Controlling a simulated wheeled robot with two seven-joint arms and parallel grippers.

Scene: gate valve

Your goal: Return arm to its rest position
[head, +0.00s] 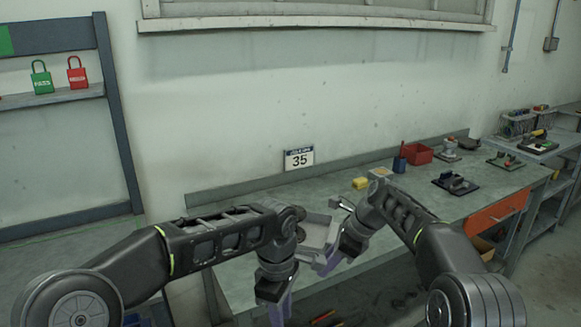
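My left arm comes in from the left, and its gripper (277,307) points down in front of the bench's near edge. Its fingers run to the bottom of the picture, so their opening cannot be made out. My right arm bends in from the right, and its gripper (326,264) points down and left over the bench's near edge, beside a grey tray (318,231). Its fingers are small and partly overlapped by the wrist. I see nothing clearly held in either gripper. No gate valve can be made out.
The grey workbench (250,200) runs along the wall. Green (41,77) and red (77,73) padlocks are on a shelf at left.

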